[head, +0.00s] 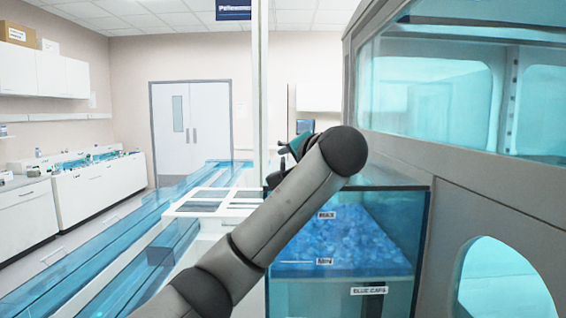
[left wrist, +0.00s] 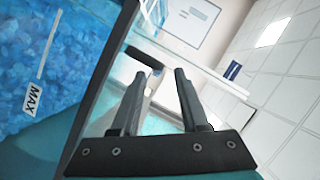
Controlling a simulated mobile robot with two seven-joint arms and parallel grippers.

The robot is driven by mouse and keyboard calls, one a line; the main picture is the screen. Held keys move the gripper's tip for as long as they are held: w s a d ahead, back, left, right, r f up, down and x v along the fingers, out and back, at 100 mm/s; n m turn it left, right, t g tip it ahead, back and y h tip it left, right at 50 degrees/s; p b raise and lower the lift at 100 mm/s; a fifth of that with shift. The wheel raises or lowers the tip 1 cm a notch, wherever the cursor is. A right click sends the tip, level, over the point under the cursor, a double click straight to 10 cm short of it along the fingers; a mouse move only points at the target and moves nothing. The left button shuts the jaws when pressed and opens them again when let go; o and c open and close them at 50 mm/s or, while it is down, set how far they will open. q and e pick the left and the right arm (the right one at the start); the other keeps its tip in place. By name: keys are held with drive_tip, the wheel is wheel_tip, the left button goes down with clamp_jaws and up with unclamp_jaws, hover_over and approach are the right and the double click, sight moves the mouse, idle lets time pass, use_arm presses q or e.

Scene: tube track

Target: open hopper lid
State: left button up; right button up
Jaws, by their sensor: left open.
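The hopper (head: 340,296) is a clear teal box, labelled BLUE CAPS, on the right of the head view. It holds blue caps (head: 345,238) up to near its MAX mark. Its top looks covered, but my left arm hides part of it, and the lid's outline is hard to make out. My left gripper (head: 287,148) is at the hopper's top back edge, partly hidden behind my wrist. In the left wrist view, its two fingers (left wrist: 158,74) are apart and empty. A short dark bar (left wrist: 143,58), perhaps the lid handle, shows just beyond the fingertips. My right gripper is out of view.
A large grey machine (head: 455,215) with teal windows stands close on the right. A pale post (head: 259,90) rises behind my arm. A long teal-covered track (head: 140,250) runs along the left. White cabinets (head: 95,183) line the far left wall.

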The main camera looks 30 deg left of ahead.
sight(283, 159)
use_arm(q)
drive_tip(key=x, duration=0.5)
drive_tip(key=shift+w+a+f, duration=0.1)
drive_tip(key=shift+w+a, duration=0.1)
drive_tip(key=shift+a, duration=0.1)
clamp_jaws()
idle(1.2)
